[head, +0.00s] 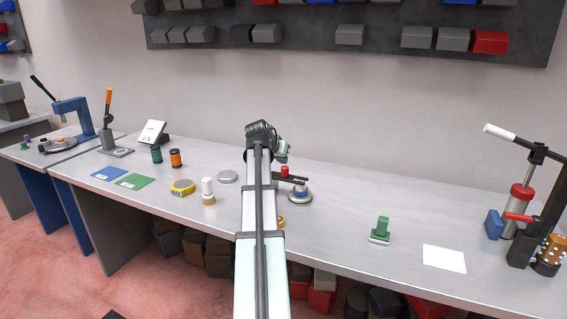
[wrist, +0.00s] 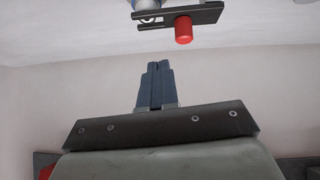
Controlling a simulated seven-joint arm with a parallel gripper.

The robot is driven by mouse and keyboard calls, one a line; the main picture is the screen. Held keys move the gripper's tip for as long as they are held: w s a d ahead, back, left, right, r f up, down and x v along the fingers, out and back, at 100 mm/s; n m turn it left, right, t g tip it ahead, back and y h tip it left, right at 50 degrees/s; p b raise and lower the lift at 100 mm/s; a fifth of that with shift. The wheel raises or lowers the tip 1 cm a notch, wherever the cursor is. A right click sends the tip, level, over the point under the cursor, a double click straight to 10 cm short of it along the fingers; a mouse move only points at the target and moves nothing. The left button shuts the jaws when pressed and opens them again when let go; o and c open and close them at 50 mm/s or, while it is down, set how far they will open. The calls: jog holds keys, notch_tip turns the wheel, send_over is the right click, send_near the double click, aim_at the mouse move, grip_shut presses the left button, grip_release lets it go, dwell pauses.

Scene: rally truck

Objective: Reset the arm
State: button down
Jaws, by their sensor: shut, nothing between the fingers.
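My arm (head: 262,205) reaches forward from the bottom middle over the workbench (head: 335,215) in the head view. Its far end is bent, and my gripper's fingers are hidden there. In the wrist view, my gripper (wrist: 157,68) shows two dark blue-grey fingers pressed together, with nothing between them. The wrist view looks upside down, with the bench top at the top and wall below. A black bar with a red knob (wrist: 184,30) appears beyond the fingertips, apart from them. It shows in the head view on a round blue and silver base (head: 299,194), just right of my arm.
A green stamp-like tool (head: 381,230) and white sheet (head: 444,259) lie to the right, before a tall lever press (head: 530,205). Left are a white-topped stamp (head: 208,192), yellow tape measure (head: 182,187), cards (head: 134,181) and small jars (head: 176,158). Wall bins (head: 350,35) hang behind.

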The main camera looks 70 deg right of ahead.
jog(key=shift+a+r, duration=0.2)
jog(key=w+a+f+n+t+y, duration=0.3)
jog(key=w+a+f+n, duration=0.4)
jog(key=w+a+f, duration=1.6)
jog(key=w+a+f+n+y, duration=0.15)
jog(key=a+f, duration=0.35)
jog(key=a, duration=0.7)
jog(key=w+a+f+n+y, duration=0.1)
jog(key=a+f+n+y, duration=0.15)
jog(key=a+f, duration=0.6)
jog(key=w+a+f+n+y, duration=0.1)
jog(key=a+f+n, duration=0.15)
jog(key=a, duration=1.25)
jog(key=s+a+f+n+g+y, duration=0.1)
jog(key=s+a+f+n, duration=0.2)
jog(key=a, duration=0.5)
jog(key=s+a+f+n+g, duration=0.1)
jog(key=s+a+f, duration=0.3)
jog(key=a, duration=0.3)
jog(key=s+f+g, duration=0.3)
jog(key=s+f, duration=0.7)
jog(key=s, duration=0.5)
jog(key=s+f+g, duration=0.3)
jog(key=s+f, duration=0.7)
jog(key=s, duration=0.5)
jog(key=shift+f+g, duration=0.2)
jog(key=shift+g, duration=0.2)
jog(key=shift+a, duration=0.1)
